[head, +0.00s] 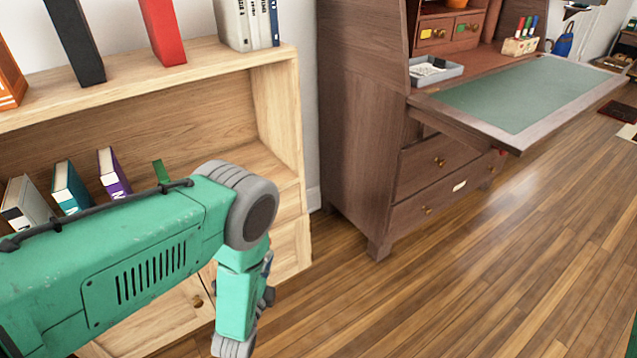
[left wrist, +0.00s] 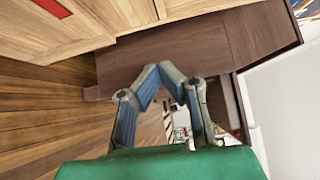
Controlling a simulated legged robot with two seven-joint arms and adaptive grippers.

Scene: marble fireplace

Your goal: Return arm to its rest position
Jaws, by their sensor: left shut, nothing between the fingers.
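My left arm (head: 130,260) comes in from the left in the head view, in front of a light wood bookshelf. It bends at a grey joint and its forearm (head: 238,300) hangs down towards the bottom edge. The fingers are hard to make out there. In the left wrist view my left gripper (left wrist: 159,70) shows its two blue-grey fingers with their tips close together. It is shut and holds nothing. A dark wood surface lies behind the fingers. My right gripper is not in view.
The bookshelf (head: 275,120) holds several books, close behind my left arm. A dark wood desk (head: 355,130) stands right of it, with its green-topped leaf (head: 530,95) folded out. A grey tray (head: 435,70) sits on the desk. The wood floor (head: 450,270) in front is clear.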

